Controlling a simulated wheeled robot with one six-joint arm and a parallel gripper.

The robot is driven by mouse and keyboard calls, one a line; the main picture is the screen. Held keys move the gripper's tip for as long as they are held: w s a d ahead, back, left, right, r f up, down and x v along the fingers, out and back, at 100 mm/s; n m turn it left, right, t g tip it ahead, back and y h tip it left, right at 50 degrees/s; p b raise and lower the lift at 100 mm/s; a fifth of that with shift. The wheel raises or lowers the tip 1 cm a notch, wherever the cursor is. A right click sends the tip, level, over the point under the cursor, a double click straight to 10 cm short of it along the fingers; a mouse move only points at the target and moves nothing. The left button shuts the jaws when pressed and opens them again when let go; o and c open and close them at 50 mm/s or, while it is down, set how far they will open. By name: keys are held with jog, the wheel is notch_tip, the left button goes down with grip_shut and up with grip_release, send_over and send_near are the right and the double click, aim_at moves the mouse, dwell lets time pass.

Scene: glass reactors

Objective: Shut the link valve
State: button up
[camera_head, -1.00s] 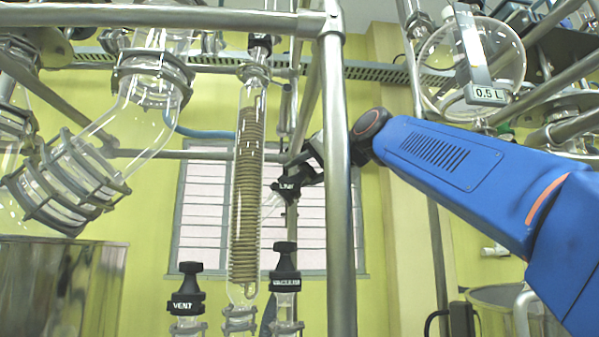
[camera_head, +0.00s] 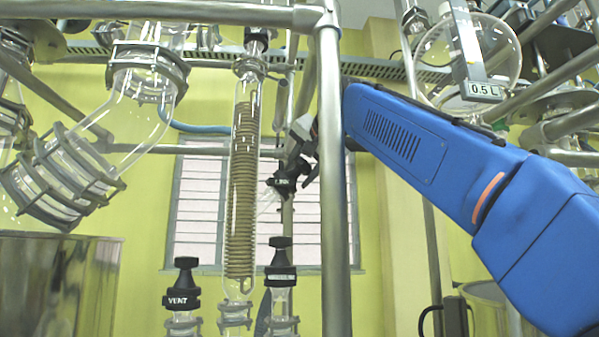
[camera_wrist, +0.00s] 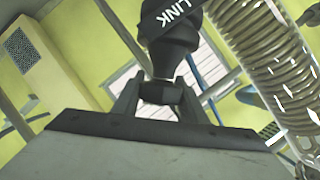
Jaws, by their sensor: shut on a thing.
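The link valve (camera_head: 283,182) is a black knob lettered LINK, behind and left of a steel upright in the head view. It also shows at the top of the wrist view (camera_wrist: 168,22), with its lettering upside down. My gripper (camera_head: 305,165) reaches it from the right, partly hidden by the upright. In the wrist view the two fingers of my gripper (camera_wrist: 160,92) are shut on the narrower black part of the valve knob. The blue arm stretches in from the right.
A steel upright (camera_head: 333,200) stands close in front of my gripper. A glass condenser with a coil (camera_head: 243,190) is to the left. The VENT valve (camera_head: 182,290) and another black-capped valve (camera_head: 281,262) stand below. A 0.5 L vessel (camera_head: 470,50) hangs upper right.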

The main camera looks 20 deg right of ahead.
jog(key=shift+f, duration=0.1)
dwell(0.3)
jog(key=o, duration=1.1)
jog(key=shift+c, duration=0.2)
jog(key=v, duration=1.2)
